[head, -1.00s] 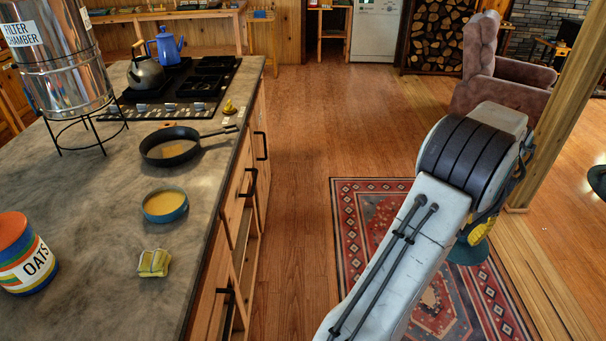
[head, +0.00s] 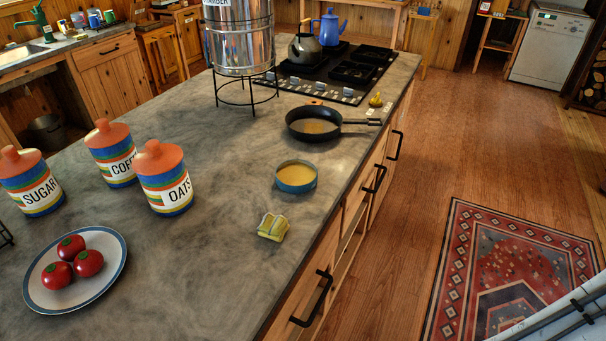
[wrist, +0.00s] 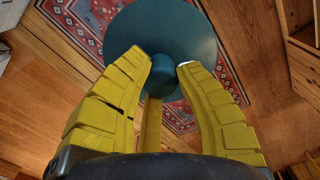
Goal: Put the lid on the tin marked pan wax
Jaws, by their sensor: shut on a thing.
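My gripper (wrist: 164,66) is shut on the knob of a round teal lid (wrist: 165,30) in the wrist view. The lid is held out over the floor and rug, away from the counter. The gripper and lid are outside the head view. An open, round blue-teal tin (head: 296,186) with a yellowish filling stands on the counter near its right edge. No marking on it can be read from here.
On the counter (head: 225,255), a black frying pan (head: 306,134) stands behind the tin and a yellow-green bundle (head: 272,227) in front. An oats canister (head: 165,185) and a plate of tomatoes (head: 108,284) are to the left.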

